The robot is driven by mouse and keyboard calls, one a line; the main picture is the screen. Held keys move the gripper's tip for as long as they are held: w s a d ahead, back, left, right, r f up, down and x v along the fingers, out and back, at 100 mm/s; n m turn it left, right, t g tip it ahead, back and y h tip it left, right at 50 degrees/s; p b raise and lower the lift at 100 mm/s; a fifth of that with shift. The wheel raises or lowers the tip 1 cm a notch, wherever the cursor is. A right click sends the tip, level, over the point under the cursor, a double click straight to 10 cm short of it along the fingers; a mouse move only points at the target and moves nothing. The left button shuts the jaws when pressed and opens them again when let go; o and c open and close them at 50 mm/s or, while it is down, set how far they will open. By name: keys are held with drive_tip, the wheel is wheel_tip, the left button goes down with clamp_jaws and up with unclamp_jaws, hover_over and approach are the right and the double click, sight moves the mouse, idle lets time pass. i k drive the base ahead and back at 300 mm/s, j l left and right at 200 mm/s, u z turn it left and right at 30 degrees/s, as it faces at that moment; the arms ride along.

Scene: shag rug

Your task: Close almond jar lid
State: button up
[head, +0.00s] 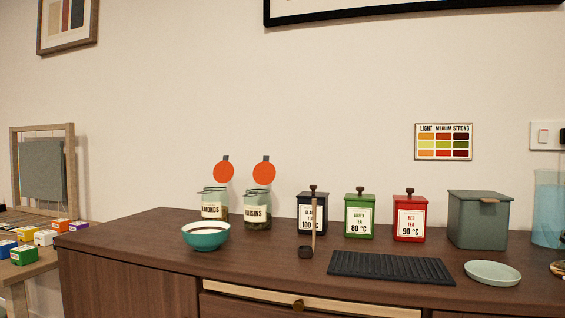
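The almond jar (214,206) is a clear glass jar labelled "ALMONDS" on the dark wooden cabinet, left of the middle in the head view. Its round orange lid (223,172) stands up above the jar's back, so the jar is open. The jar's lower part is partly hidden by a teal bowl in front. A similar jar labelled "RAISINS" (257,210) stands just to its right, its orange lid (264,172) also raised. My gripper is not in view.
The teal bowl (205,240) stands close in front of the almond jar. Black, green (359,218) and red tea tins stand to the right, with a small scoop, a black ribbed mat (390,267), a grey-green box (478,222) and a pale plate (492,273). The cabinet top's left end is clear.

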sight(224, 171)
drive_tip(key=i+j+z, duration=0.15)
drive_tip(key=j+z, duration=0.35)
drive_tip(key=j, duration=0.9)
drive_tip(key=k+j+z, duration=0.1)
drive_tip(key=j+z, duration=0.35)
drive_tip(key=j, duration=0.9)
